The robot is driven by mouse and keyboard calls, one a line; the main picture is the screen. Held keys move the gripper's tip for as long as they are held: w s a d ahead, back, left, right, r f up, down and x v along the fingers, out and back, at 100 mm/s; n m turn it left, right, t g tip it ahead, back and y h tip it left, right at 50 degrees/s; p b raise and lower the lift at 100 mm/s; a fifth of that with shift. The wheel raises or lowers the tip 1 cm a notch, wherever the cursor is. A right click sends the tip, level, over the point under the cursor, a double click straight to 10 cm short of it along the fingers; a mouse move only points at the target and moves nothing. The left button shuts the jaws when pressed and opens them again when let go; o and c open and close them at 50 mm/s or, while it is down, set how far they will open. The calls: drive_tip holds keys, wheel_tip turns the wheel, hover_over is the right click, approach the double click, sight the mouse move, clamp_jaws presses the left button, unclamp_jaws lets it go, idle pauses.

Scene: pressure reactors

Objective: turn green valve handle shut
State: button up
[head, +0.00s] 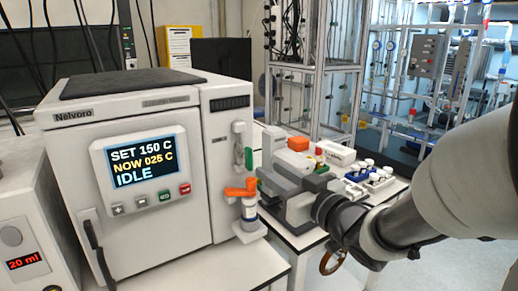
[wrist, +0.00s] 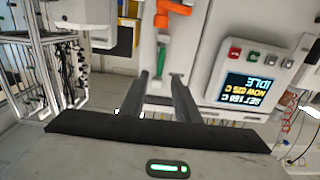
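The green valve handle (head: 248,158) is a small upright lever on a white fitting at the right front edge of the white reactor unit. In the wrist view, which is upside down, the green handle (wrist: 162,53) stands lengthwise just beyond the fingertips, roughly in line with the gap. My gripper (head: 266,186) is to the right of the valves in the head view. In the wrist view my gripper (wrist: 159,76) is open, with nothing between its fingers. It appears apart from the green handle.
The reactor's display (head: 143,163) reads IDLE. A bench with vials (head: 368,172) stands behind my arm.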

sight(251, 159)
drive_tip(key=x, duration=0.9)
drive_tip(key=shift+f, duration=0.1)
clamp_jaws()
